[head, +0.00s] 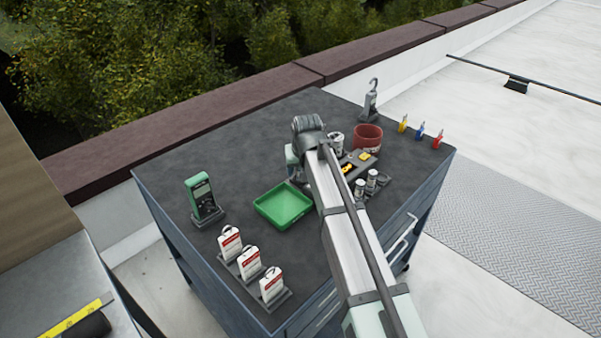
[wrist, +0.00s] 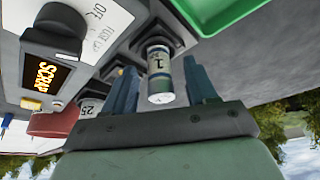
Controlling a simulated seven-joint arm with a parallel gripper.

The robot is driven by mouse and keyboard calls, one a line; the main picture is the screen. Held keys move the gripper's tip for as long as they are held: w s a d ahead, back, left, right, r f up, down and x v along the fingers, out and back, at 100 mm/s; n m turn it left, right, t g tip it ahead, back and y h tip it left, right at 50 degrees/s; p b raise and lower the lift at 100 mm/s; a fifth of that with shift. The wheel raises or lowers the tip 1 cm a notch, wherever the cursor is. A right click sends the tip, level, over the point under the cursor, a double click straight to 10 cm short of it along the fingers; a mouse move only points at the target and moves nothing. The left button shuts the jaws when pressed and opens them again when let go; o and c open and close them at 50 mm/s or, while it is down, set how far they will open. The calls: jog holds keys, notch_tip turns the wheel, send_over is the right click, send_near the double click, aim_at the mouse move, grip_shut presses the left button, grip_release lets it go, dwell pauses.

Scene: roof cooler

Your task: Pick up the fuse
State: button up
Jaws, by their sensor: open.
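My gripper (wrist: 161,68) is open, with one blue-grey finger on each side of this fuse and a visible gap on both sides. In the head view my arm hides my fingertips and probably this fuse.
A green tray (head: 283,205) lies left of my arm on the dark bench top. A green meter (head: 201,197) and white tags (head: 249,263) stand farther left.

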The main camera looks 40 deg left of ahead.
jog(key=shift+c, duration=0.5)
grip_shut()
jog(key=shift+r, duration=0.15)
